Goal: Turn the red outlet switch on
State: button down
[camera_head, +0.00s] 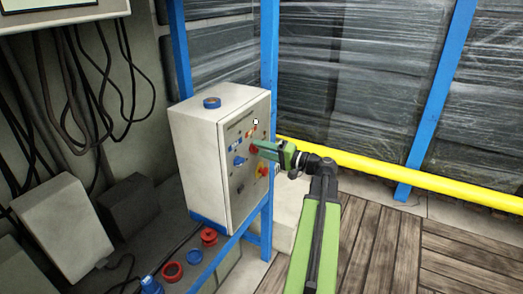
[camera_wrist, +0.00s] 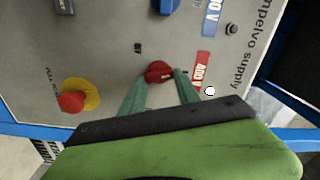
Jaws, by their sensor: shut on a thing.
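The red outlet switch (camera_head: 254,149) is a small knob on the front of a light grey control box (camera_head: 195,140). In the wrist view the red switch (camera_wrist: 159,70) sits between the two green fingers, beside a red 400 V label (camera_wrist: 201,67). My gripper (camera_head: 263,148) reaches the panel from the right in the head view. In the wrist view my gripper (camera_wrist: 162,76) is shut on the switch, one finger on each side. The fingers hide part of the knob's sides.
A red and yellow emergency stop (camera_wrist: 75,97) and a blue switch (camera_head: 240,161) share the panel. A roll of blue tape (camera_head: 212,102) lies on the box. A blue post (camera_head: 269,75) and yellow rail (camera_head: 400,172) stand close. Wooden floor (camera_head: 385,245) is clear at right.

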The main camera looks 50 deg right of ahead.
jog(key=shift+f+m, duration=0.15)
jog(key=shift+m, duration=1.55)
jog(key=c, duration=0.9)
grip_release()
jog(key=v, duration=1.7)
jog(key=shift+s, duration=0.25)
